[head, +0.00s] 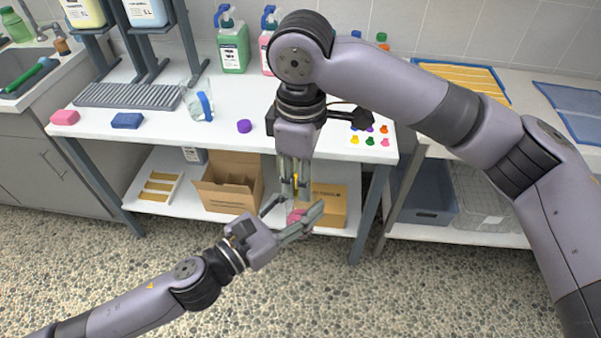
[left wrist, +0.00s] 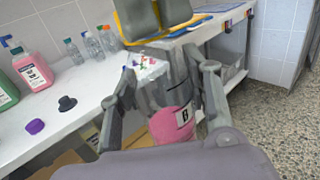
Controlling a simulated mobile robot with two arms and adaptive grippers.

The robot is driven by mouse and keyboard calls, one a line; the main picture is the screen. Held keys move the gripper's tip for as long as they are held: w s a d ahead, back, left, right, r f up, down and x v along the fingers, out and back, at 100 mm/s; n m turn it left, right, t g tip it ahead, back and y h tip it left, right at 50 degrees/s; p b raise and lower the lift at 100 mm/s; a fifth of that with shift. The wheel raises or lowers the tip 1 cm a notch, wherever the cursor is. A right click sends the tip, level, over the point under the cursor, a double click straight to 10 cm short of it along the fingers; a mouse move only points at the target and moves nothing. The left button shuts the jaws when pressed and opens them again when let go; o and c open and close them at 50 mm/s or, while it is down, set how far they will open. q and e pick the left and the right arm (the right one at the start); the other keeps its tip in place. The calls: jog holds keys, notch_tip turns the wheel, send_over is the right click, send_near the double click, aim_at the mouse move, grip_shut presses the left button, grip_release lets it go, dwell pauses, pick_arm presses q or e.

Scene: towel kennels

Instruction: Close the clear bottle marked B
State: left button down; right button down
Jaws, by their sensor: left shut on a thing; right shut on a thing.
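The bottle marked B (left wrist: 172,125) shows in the left wrist view with a pink lower part and a dark B on its label. It stands between the fingers of my left gripper, which is shut on it. In the head view my left gripper (head: 291,222) is low in front of the counter, with a bit of pink at its fingers. My right gripper (head: 295,188) points down just above it, shut on a small yellow thing (head: 296,180) mostly hidden by its fingers. I cannot tell whether that thing touches the bottle's mouth.
On the white counter (head: 165,133) are a purple cap (head: 244,126), a clear container (head: 198,103), a blue sponge (head: 127,121) and a pink one (head: 64,117). A black cap (left wrist: 67,103) shows in the left wrist view.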

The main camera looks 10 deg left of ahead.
jog(key=m, duration=1)
jog(key=c, duration=1.2)
grip_release()
jog(key=shift+o, duration=0.2)
notch_tip(320, 180, up, 12)
